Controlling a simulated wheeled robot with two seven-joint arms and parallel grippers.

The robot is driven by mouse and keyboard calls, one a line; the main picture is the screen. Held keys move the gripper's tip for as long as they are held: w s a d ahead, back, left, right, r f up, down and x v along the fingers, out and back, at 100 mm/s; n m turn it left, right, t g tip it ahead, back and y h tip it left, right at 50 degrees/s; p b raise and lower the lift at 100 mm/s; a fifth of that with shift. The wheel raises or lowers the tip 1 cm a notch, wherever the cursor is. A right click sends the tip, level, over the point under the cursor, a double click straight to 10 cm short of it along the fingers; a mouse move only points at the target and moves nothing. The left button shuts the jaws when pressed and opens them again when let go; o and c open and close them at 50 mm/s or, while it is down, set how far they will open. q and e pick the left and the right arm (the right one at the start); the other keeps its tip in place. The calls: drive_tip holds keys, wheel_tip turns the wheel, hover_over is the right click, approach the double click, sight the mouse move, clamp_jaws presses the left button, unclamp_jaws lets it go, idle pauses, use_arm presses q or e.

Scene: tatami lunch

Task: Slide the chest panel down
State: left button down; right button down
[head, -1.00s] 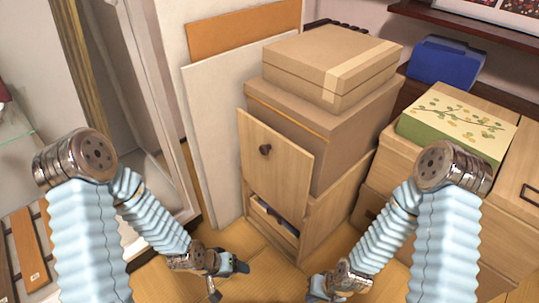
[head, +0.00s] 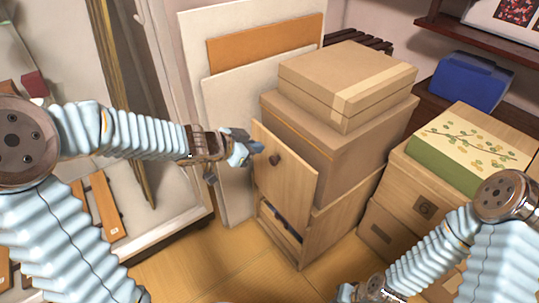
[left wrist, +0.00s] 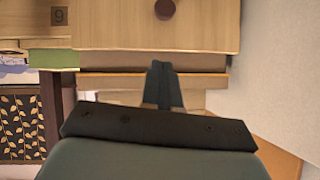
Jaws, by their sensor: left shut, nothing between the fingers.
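The chest panel (head: 285,182) is a light wooden board with a dark round knob (head: 274,159). It stands raised at the front of the wooden chest (head: 322,232), with a dark opening showing below it. My left gripper (head: 256,148) is shut and empty, close to the panel's upper left edge, left of the knob; I cannot tell whether it touches. In the left wrist view the shut fingers (left wrist: 164,68) point toward the panel (left wrist: 155,32) and its knob (left wrist: 165,8). My right gripper (head: 345,292) is low at the bottom edge, and its fingers are barely visible.
Cardboard boxes (head: 345,78) are stacked on the chest. Pale boards (head: 228,100) lean behind, on its left. Wooden boxes with a green patterned box (head: 472,145) stand at the right. The tatami floor (head: 215,255) in front of the chest is clear.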

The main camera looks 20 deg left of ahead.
use_arm(q)
drive_tip(key=shift+w+d+f+b, duration=0.45)
drive_tip(key=shift+w+f, duration=0.35)
drive_tip(key=shift+f, duration=0.4)
drive_tip(key=shift+w+d+f+b, duration=0.3)
drive_tip(key=shift+w+f+b, duration=0.25)
drive_tip(key=shift+w+f, duration=0.45)
drive_tip(key=shift+w+d+f+b, duration=0.45)
drive_tip(key=shift+w+f, duration=0.2)
drive_tip(key=shift+f, duration=0.7)
